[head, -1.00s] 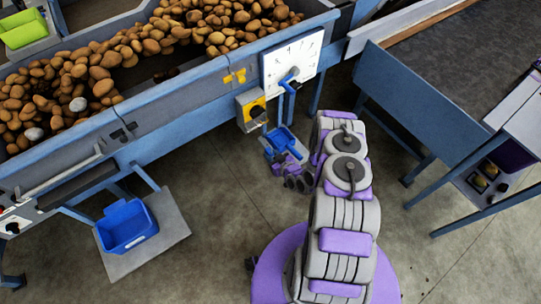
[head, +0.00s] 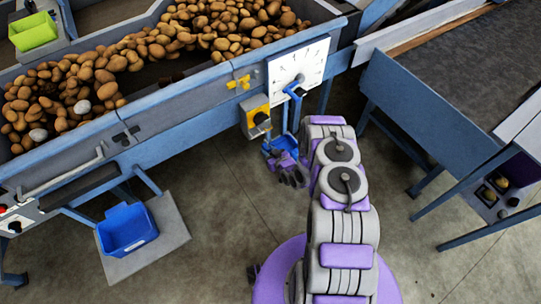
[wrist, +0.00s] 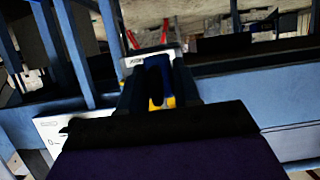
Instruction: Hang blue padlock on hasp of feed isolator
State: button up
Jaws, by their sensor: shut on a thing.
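The feed isolator (head: 256,117) is a grey box with a yellow face and a black knob, on the grader's blue side rail in the head view. My gripper (head: 279,151) is just below and right of it, shut on the blue padlock (head: 287,143), apart from the box as far as I can tell. In the wrist view, my gripper (wrist: 157,88) points at the isolator, whose yellow face (wrist: 168,102) shows between the dark fingers. The hasp and the padlock's shackle are too small or hidden to make out.
A blue bin (head: 127,229) stands at lower left.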

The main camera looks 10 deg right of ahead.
jog(key=shift+w+a, duration=0.6)
jog(key=shift+w, duration=0.15)
jog(key=shift+w+a, duration=0.55)
jog(key=shift+w, duration=0.2)
jog(key=shift+w+d+b, duration=0.1)
jog(key=shift+w+b, duration=0.3)
jog(key=shift+w, duration=0.5)
jog(key=shift+w+a+f+b, duration=0.35)
jog(key=shift+w+f, duration=0.15)
jog(key=shift+f, duration=0.15)
jog(key=shift+d, duration=0.1)
jog(key=o, duration=1.1)
jog(key=p, duration=0.3)
send_near(262, 145)
jog(key=s, duration=0.1)
jog(key=s+d, duration=0.1)
jog(key=s, duration=0.1)
jog(key=shift+s+d+f, duration=0.1)
jog(key=shift+s+d, duration=0.2)
jog(key=shift+s, duration=0.05)
